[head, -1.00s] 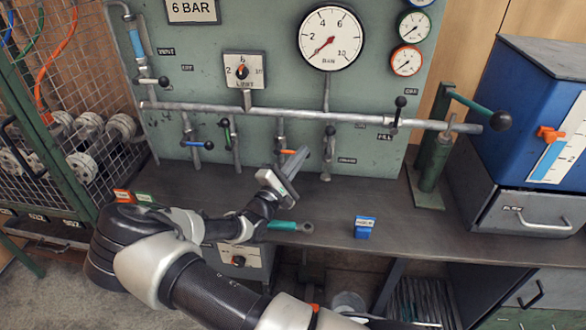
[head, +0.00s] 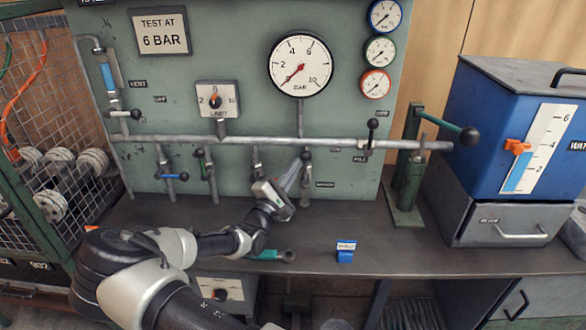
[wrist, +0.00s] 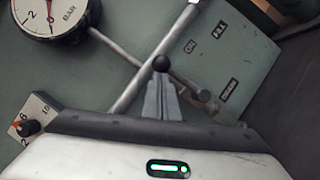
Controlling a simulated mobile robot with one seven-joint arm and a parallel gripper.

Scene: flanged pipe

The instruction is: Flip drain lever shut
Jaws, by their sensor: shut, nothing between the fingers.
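The drain lever's black knob (head: 305,156) shows at the right-hand short drop pipe on the green panel, beside a small label (head: 325,184) that I cannot read for certain. In the wrist view the knob (wrist: 161,63) is at the fingertips, and its handle (wrist: 188,82) runs down-right to the valve. My gripper (head: 298,166) is shut and empty, with its tips at the knob; it also shows in the wrist view (wrist: 161,78). I cannot tell whether they touch. The fingers partly hide the lever and valve in the head view.
A long horizontal pipe (head: 240,140) crosses the panel above. A large gauge (head: 301,65) hangs over the lever. A blue-handled valve (head: 175,176) is to the left. A teal-handled tool (head: 270,255) and small blue block (head: 346,252) lie on the bench. A green hand pump (head: 407,180) stands right.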

